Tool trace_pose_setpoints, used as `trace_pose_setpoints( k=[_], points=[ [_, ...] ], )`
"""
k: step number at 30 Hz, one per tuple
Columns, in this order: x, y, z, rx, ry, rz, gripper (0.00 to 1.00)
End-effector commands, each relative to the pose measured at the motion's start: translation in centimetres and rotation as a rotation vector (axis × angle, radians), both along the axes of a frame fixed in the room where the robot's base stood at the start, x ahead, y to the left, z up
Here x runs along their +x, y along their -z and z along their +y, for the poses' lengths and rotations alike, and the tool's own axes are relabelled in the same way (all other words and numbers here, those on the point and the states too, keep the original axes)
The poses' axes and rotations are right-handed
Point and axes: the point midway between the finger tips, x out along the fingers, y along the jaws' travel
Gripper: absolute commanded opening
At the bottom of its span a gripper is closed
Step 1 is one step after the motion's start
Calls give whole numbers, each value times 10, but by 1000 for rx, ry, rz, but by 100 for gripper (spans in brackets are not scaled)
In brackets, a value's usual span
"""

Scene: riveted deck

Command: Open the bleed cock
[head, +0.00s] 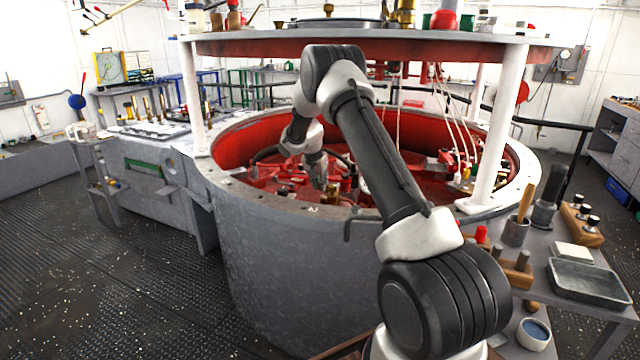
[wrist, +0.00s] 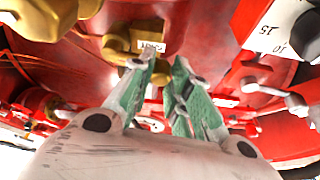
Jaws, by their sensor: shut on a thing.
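A brass-yellow fitting with a small white label, which looks like the bleed cock (wrist: 120,44), is at the top middle of the wrist view, against the red floor of the drum. My gripper (wrist: 165,66) reaches up to it with two green-padded fingers. Its fingertips are at the lower edge of the fitting, shut on a small part of it. That part is mostly hidden, so I cannot tell how far its handle is turned. In the head view my gripper (head: 320,186) is low inside the drum, beside small brass parts (head: 333,194).
The grey drum rim (head: 270,202) surrounds my forearm. White posts (head: 497,125) and a red-edged upper plate (head: 450,47) stand close around. In the wrist view, a white numbered plate (wrist: 288,32) and red clamps with grey levers (wrist: 262,86) lie right of the fingers.

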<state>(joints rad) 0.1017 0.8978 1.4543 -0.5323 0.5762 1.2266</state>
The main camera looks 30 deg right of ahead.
Motion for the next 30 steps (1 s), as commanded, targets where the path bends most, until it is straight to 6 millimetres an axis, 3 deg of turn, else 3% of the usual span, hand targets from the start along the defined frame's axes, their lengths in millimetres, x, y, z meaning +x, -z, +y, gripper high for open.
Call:
trace_pose_setpoints(
  k=[8, 30],
  points=[
    [4, 1, -3, 0, 66, 1, 0],
    [21, 1, -28, 0, 553, 0, 0]
  ],
)
